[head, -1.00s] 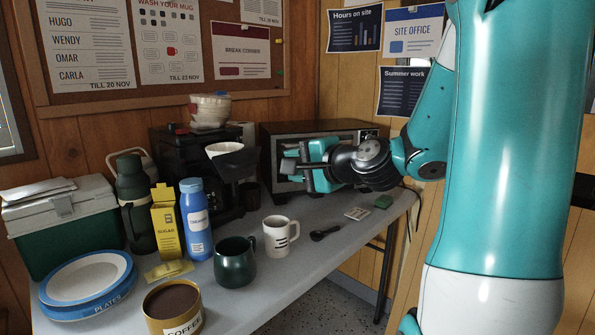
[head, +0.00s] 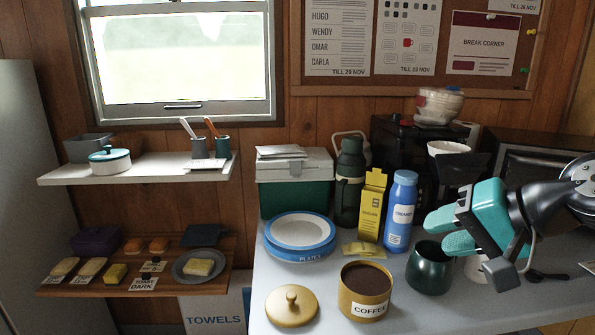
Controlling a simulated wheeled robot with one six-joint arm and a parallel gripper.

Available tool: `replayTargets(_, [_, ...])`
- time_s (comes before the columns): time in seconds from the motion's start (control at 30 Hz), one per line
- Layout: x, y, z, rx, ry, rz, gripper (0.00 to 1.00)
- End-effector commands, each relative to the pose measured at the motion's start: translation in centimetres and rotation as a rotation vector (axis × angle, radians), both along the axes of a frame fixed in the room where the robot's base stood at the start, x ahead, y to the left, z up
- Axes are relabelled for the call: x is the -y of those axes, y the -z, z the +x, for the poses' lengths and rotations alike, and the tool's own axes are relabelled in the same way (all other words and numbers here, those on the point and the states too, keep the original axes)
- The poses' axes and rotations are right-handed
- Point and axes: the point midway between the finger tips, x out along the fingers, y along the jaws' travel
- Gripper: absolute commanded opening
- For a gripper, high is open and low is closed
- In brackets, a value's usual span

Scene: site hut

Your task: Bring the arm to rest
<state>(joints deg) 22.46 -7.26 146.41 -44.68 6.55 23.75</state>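My gripper (head: 450,231) is at the right of the head view, above the table (head: 262,312) and over the dark green mug (head: 429,270). Its teal fingers point left with a gap between them, and I see nothing held there. My arm reaches in from the right edge. A white mug (head: 474,268) is mostly hidden behind the gripper.
An open coffee tin (head: 366,303) stands at the table's front, its lid (head: 292,306) beside it. A blue bottle (head: 401,212), yellow carton (head: 371,207), flask (head: 349,185), cool box (head: 290,195) and plates (head: 300,233) stand behind. Shelves (head: 140,173) hang left.

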Motion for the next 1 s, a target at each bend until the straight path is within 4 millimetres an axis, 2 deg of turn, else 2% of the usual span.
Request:
replayTargets(0.03, [-2.6,0.5,-1.8,-0.022,-0.148,-0.080,0.38])
replayTargets(0.1, [-4.8,1.3,-4.2,-0.051,-0.321,-0.184,0.38])
replayTargets(0.2, [-6.8,2.1,-7.3,-0.081,-0.524,-0.302,0.38])
replayTargets(0.33, [-8.1,2.8,-10.8,-0.106,-0.742,-0.422,0.38])
replayTargets(0.53, [-8.8,3.1,-15.3,-0.129,-1.027,-0.575,0.38])
replayTargets(0.6, [-8.7,0.9,-15.2,-0.134,-1.029,-0.578,0.38])
replayTargets(0.77, [-8.7,-2.3,-15.2,-0.135,-1.024,-0.575,0.38])
replayTargets(1.0, [-8.7,-8.4,-15.2,-0.134,-1.022,-0.573,0.38])
